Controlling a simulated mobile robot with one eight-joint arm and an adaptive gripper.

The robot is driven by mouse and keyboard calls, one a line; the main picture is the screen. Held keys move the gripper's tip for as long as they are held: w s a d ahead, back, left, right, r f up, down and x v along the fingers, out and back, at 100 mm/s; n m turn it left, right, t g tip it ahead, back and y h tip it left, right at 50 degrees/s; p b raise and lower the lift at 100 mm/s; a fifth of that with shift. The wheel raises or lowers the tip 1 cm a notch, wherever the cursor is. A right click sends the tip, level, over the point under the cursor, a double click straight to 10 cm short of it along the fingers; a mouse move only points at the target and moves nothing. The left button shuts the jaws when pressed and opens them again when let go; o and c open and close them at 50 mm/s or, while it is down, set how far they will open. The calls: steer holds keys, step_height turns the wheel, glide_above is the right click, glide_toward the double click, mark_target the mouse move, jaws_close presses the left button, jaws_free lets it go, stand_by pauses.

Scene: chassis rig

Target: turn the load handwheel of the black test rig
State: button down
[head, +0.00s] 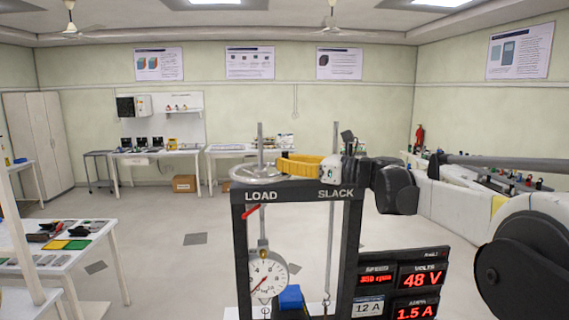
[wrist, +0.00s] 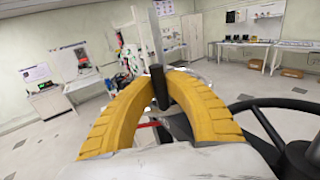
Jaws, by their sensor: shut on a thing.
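The black test rig (head: 350,235) stands in front of me in the head view, with LOAD and SLACK marked on its top beam. The pale load handwheel (head: 250,172) lies flat on top at the left, around a thin upright rod. My gripper (head: 282,165) has yellow fingers and reaches the wheel's right side from the right. In the wrist view my gripper (wrist: 160,78) has its curved fingers closed around a dark upright peg (wrist: 158,90), which seems to be the wheel's handle. The fingers hide much of the wheel there.
A round dial gauge (head: 266,276) hangs below the LOAD mark, with a blue block (head: 291,298) beside it. A red-digit display panel (head: 405,285) is at the rig's lower right. A white table (head: 65,258) with tools stands at left. Open floor lies behind the rig.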

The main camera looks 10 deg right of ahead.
steer(key=c, duration=1.4)
jaws_free()
steer(key=v, duration=1.2)
